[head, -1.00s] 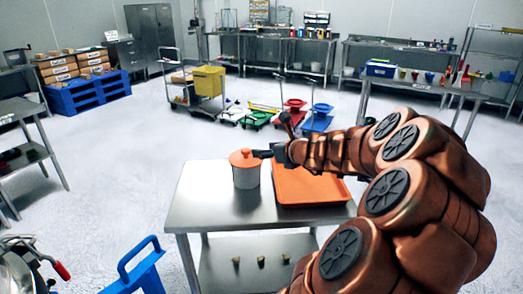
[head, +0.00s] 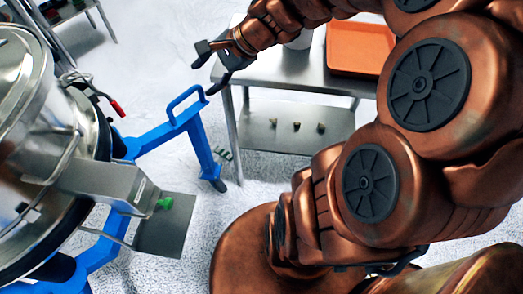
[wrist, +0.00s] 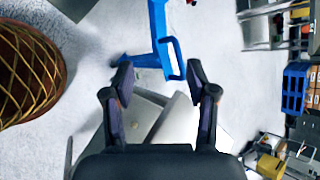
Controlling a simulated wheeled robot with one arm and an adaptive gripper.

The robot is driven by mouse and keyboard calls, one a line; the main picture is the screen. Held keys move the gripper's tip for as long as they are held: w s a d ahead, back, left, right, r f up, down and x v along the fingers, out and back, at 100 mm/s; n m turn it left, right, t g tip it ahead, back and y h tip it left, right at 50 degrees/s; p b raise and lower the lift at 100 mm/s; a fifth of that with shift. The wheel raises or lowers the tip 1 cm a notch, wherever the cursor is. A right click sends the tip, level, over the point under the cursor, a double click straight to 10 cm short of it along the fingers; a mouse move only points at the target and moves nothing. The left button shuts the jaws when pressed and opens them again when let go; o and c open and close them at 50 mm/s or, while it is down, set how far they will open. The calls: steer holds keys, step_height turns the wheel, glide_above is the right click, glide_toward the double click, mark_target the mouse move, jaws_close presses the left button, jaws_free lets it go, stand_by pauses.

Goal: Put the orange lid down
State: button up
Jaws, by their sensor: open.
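My gripper (head: 207,72) is open and empty, in the air just off the left end of the steel table (head: 285,75). In the wrist view its two fingers (wrist: 160,72) are spread apart with nothing between them. A pale pot (head: 300,40) stands on the table, mostly hidden behind my arm. The orange lid is not visible in either current view. The orange tray (head: 360,48) lies on the table to the right of the pot.
A large metal sifter (head: 25,110) on a blue frame (head: 165,135) fills the left side. The frame's handle rises near my gripper. Several small items sit on the table's lower shelf (head: 300,140).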

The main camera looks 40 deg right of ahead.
steer(key=s+a+f+n+g+h, duration=0.1)
steer(key=s+a+f+n+g, duration=0.15)
steer(key=s+a+n, duration=0.35)
steer(key=s+a+f+n+g+h, duration=0.1)
steer(key=s+f+n+g, duration=0.2)
steer(key=s, duration=0.4)
steer(key=s+d+n+g+h, duration=0.2)
steer(key=s+d+n+h, duration=0.2)
steer(key=s+n, duration=0.3)
steer(key=s, duration=0.3)
steer(key=shift+f+n, duration=0.15)
steer(key=shift+n, duration=0.25)
steer(key=shift+s+d+g, duration=0.1)
steer(key=shift+g, duration=0.15)
